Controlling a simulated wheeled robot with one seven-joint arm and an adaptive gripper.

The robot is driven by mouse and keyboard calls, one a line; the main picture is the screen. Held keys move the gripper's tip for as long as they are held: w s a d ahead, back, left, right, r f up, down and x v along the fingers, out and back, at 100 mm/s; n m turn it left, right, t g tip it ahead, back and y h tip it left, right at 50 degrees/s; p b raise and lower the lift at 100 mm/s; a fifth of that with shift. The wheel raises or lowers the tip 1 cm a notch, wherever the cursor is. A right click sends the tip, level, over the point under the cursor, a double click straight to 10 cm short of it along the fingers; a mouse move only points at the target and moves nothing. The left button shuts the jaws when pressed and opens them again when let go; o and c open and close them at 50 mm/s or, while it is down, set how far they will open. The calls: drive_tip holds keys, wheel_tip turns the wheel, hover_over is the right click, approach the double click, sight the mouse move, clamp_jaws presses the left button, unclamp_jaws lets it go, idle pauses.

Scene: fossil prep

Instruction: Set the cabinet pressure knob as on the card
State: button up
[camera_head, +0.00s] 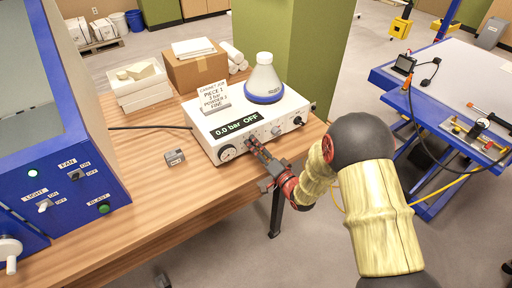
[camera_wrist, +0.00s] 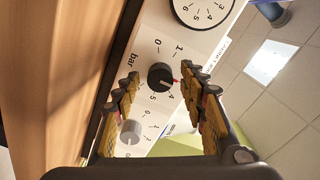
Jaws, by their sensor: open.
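The white control unit (camera_head: 205,128) stands on the bench, and its display (camera_head: 240,125) reads "0.0 bar OFF". A card (camera_head: 213,96) on top appears to read "cabinet job, piece 1, 3 bar, powder 2, fine". The black pressure knob (camera_wrist: 160,77) shows in the wrist view on a dial marked "bar", with 0, 1, 4 and 5 legible. A small red mark shows at its right side; its exact setting is unclear. My gripper (camera_wrist: 162,75) is open, its fingers on either side of the knob; contact cannot be told. In the head view, my gripper (camera_head: 257,150) is at the unit's front and hides the knob.
A round gauge (camera_wrist: 204,8) and a grey knob (camera_wrist: 130,132) flank the black knob. A flask (camera_head: 264,80) stands on the unit. A small grey block (camera_head: 175,157) lies on the bench. The blue cabinet (camera_head: 70,190) is at left; the bench front is clear.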

drive_tip(key=v, duration=1.2)
